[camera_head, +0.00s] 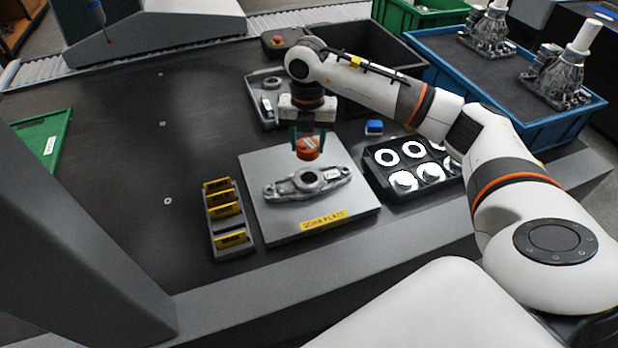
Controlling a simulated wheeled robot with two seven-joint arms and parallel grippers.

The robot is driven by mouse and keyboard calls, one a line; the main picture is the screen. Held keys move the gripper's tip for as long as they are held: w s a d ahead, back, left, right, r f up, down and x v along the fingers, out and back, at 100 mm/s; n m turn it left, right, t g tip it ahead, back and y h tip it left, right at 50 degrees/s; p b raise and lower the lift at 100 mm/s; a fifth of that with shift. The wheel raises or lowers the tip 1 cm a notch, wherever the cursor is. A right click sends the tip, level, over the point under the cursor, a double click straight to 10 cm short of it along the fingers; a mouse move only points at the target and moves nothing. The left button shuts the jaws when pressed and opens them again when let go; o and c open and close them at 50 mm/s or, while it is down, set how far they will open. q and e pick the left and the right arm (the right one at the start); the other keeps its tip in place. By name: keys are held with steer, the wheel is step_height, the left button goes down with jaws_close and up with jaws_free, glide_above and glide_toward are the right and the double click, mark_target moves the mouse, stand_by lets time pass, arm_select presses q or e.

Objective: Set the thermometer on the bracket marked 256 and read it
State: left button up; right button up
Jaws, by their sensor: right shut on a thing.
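An orange-red round device (308,150), which looks like the thermometer, is between the green fingers of my right gripper (308,139). The gripper is shut on it and points down. The device appears just above and behind the middle of a grey metal bracket (284,188); I cannot tell whether they touch. The bracket has a round central boss and two end lugs and lies flat on a light grey plate (350,193) with a yellow label. My left gripper is not in view.
A grey rack with yellow blocks (226,212) stands left of the plate. A black tray of white rings (378,181) and a small blue item (374,127) are right. A grey tray (258,104) and red button (278,40) are behind. The table's left half is mostly clear.

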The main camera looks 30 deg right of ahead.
steer(key=shift+w+d+r+m, duration=0.15)
steer(key=shift+r+m, duration=0.1)
steer(key=shift+m, duration=0.35)
steer(key=shift+w+d+r+m, duration=0.1)
steer(key=shift+w+r+m, duration=0.1)
steer(key=shift+m, duration=0.4)
steer(key=shift+f, duration=0.3)
step_height(320, 180, down, 9)
steer(key=shift+r+p, duration=0.1)
steer(key=shift+p, duration=0.25)
steer(key=shift+f, duration=0.2)
steer(key=shift+f, duration=0.1)
steer(key=o, duration=1)
